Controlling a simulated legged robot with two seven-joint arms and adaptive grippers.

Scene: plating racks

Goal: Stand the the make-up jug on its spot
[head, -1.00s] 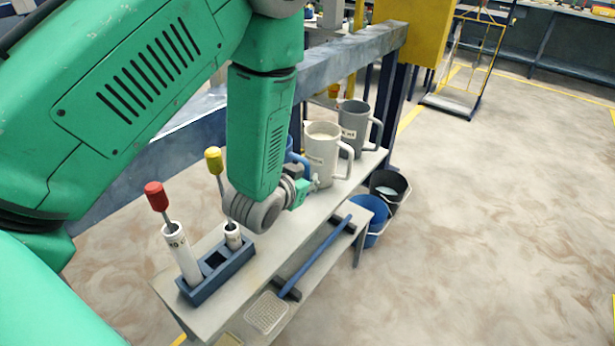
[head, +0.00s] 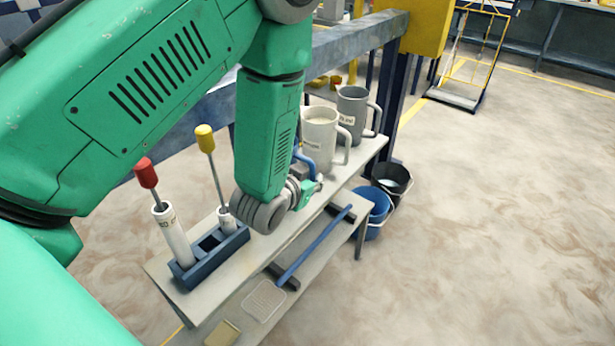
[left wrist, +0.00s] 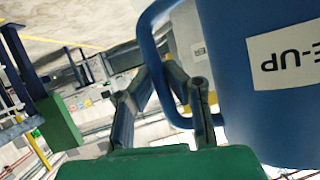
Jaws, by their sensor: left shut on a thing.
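The blue make-up jug (left wrist: 240,90) fills the right of the left wrist view, its "-UP" label upside down there. In the head view only a blue sliver of it (head: 306,160) shows behind my left arm. My left gripper (head: 312,188) is shut on the jug's handle; its fingers meet around the handle in the left wrist view (left wrist: 162,78). My forearm hides most of the jug, its base and the bench under it, so I cannot tell whether it touches the bench. My right gripper is not in view.
A cream jug (head: 319,142) and a grey jug (head: 351,112) stand at the bench's far end. A blue holder (head: 212,262) with a red-topped and a yellow-topped tool stands at the near end. Blue (head: 374,208) and black (head: 396,178) buckets are on the floor beside the bench (head: 262,262).

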